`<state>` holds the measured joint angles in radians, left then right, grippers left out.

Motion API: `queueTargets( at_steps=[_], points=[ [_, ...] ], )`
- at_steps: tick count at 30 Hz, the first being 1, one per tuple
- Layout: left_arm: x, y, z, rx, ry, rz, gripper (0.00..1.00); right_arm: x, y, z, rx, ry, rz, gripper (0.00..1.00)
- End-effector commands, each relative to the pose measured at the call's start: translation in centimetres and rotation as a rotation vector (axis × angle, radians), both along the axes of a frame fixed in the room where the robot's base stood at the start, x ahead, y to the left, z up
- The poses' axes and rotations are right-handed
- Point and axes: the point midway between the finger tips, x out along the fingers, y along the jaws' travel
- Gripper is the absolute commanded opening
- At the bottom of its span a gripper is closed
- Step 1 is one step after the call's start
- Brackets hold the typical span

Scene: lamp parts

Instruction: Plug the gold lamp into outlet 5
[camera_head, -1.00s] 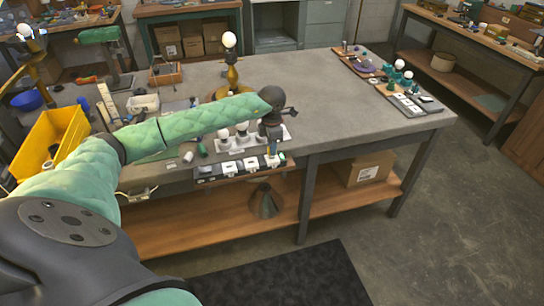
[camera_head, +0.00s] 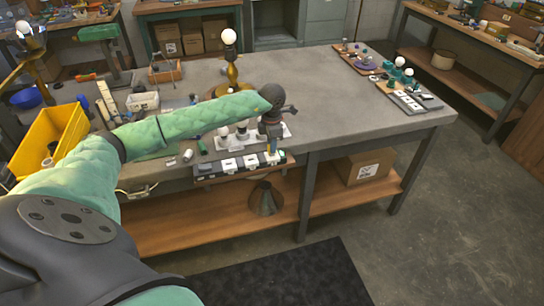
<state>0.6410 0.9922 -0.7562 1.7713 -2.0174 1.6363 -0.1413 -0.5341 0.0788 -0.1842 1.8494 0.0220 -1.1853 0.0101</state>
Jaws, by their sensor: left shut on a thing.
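The gold lamp (camera_head: 231,74) stands upright on the workbench behind my left forearm, with a round white bulb on top. My forearm partly hides its base. A dark outlet strip (camera_head: 205,168) with several white outlet faces lies along the bench's front edge. My left gripper (camera_head: 271,148) points down over the right end of this strip. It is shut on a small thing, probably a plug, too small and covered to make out. I cannot tell whether that thing touches an outlet. The outlet numbers are not readable. My right gripper is not in view.
A white board with round white bulbs (camera_head: 242,131) sits just behind the strip, close to my gripper. A yellow bin (camera_head: 50,135) and small parts crowd the left. Trays with bulbs (camera_head: 400,85) lie at the right. The bench's middle right is clear.

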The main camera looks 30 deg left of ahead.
Motion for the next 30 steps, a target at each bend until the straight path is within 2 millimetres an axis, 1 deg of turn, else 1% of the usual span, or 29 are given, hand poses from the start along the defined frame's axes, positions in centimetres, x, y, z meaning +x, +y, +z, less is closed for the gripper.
queueTargets(
  at_steps=[15,30],
  points=[
    [0.00,0.01,-0.81,0.000,0.000,0.000,0.00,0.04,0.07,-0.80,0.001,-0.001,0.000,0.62],
    [0.00,0.01,-0.87,0.000,0.000,0.000,0.00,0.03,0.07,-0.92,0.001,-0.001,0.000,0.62]
  ],
)
